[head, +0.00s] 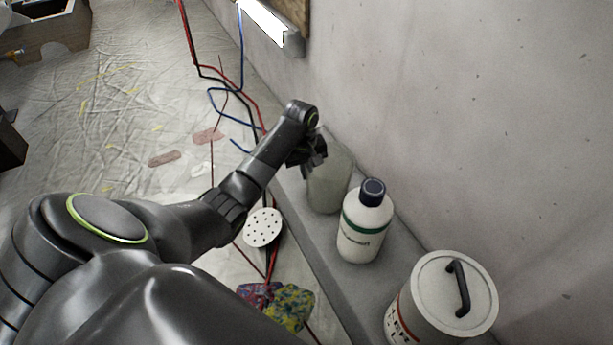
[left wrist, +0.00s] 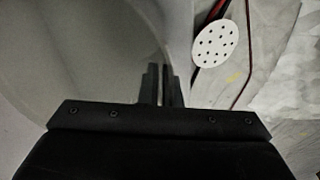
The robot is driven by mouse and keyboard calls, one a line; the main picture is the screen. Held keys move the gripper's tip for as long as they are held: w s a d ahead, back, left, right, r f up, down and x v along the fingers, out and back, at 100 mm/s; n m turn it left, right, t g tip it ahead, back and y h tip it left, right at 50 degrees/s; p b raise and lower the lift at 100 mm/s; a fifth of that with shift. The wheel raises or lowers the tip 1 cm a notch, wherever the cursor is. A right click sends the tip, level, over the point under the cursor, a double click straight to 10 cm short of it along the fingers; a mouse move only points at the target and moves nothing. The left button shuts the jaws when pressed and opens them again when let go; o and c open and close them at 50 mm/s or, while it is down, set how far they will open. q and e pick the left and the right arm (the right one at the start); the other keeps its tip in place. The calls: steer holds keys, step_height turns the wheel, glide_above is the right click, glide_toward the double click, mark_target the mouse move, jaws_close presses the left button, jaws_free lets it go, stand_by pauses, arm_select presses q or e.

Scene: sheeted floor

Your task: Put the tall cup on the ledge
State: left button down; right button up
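The tall cup (head: 328,185) is a pale grey-green, slightly see-through vessel. In the head view it is upright at the ledge (head: 395,245), behind the white bottle. I cannot tell whether its base touches the ledge. My left gripper (head: 317,152) is at the cup's upper part, and the arm hides part of the rim. In the left wrist view the cup's wall (left wrist: 85,50) fills the left side. The fingers (left wrist: 160,82) there are close together at the cup's edge, with its wall seemingly pinched between them. My right gripper is not in view.
A white bottle with a dark cap (head: 365,225) stands close in front of the cup. A white lidded canister (head: 440,300) stands nearer on the ledge. The wall (head: 470,120) bounds the right. A perforated white disc (head: 263,228), cables and colourful cloth (head: 285,303) are left of the ledge.

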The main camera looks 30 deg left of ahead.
arm_select(q)
steer(key=shift+f, duration=0.4)
steer(key=shift+r, duration=0.1)
steer(key=c, duration=1.6)
jaws_free()
